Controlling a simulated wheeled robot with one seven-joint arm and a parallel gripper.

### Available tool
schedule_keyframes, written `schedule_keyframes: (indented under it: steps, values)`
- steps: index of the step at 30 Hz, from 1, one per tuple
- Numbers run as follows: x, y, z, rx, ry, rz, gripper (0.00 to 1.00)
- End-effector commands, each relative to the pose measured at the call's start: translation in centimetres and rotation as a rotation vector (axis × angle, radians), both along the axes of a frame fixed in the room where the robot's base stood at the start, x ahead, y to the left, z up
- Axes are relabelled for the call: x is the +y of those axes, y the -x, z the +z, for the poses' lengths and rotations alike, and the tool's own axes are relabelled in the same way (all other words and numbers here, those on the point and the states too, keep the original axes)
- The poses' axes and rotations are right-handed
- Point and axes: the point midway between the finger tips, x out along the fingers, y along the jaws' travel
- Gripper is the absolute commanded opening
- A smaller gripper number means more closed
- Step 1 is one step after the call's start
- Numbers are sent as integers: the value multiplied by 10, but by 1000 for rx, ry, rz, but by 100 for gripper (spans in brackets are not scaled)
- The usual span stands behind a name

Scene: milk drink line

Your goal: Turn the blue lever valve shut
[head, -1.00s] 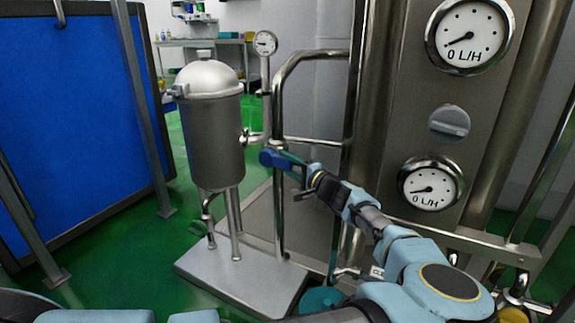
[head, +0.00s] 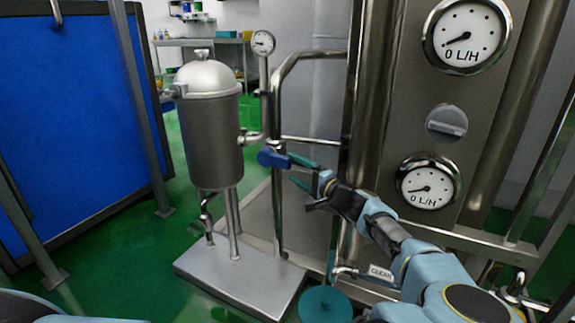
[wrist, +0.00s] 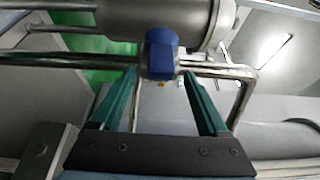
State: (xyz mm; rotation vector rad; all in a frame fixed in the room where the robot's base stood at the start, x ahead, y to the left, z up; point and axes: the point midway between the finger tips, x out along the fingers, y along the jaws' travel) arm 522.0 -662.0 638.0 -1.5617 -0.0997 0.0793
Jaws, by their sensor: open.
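The blue lever valve (head: 272,158) sits on the upright steel pipe (head: 277,210) just right of the steel vessel. In the wrist view the blue lever (wrist: 160,54) lies ahead of and between my fingertips, pointing towards the camera. My gripper (head: 299,172) is open, with two green fingers, just right of the valve in the head view. In the wrist view my gripper (wrist: 158,76) holds nothing; both fingers are apart from the lever. The lever's pivot is partly hidden behind its blue handle.
The steel vessel (head: 210,130) with a domed lid stands on a metal base plate (head: 235,280). A small gauge (head: 263,43) is above the valve. The gauge panel (head: 398,95) rises close on the right. A teal round object (head: 325,304) is low in front.

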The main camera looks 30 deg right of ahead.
Motion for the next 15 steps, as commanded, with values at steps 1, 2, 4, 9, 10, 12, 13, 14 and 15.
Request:
schedule_keyframes:
  steps: [1,2,4,9,10,12,13,14,15]
  values:
    - [-2,12,0,0,0,-2,78]
    - [-3,18,0,0,0,-3,78]
    - [-4,30,0,0,0,-2,78]
    - [-6,51,-1,1,1,0,78]
    - [-6,53,-1,1,1,1,78]
    - [-6,56,-1,0,0,1,78]
    - [-6,57,-1,0,0,1,78]
    - [-6,57,-1,0,0,1,78]
    - [-6,57,-1,0,0,2,78]
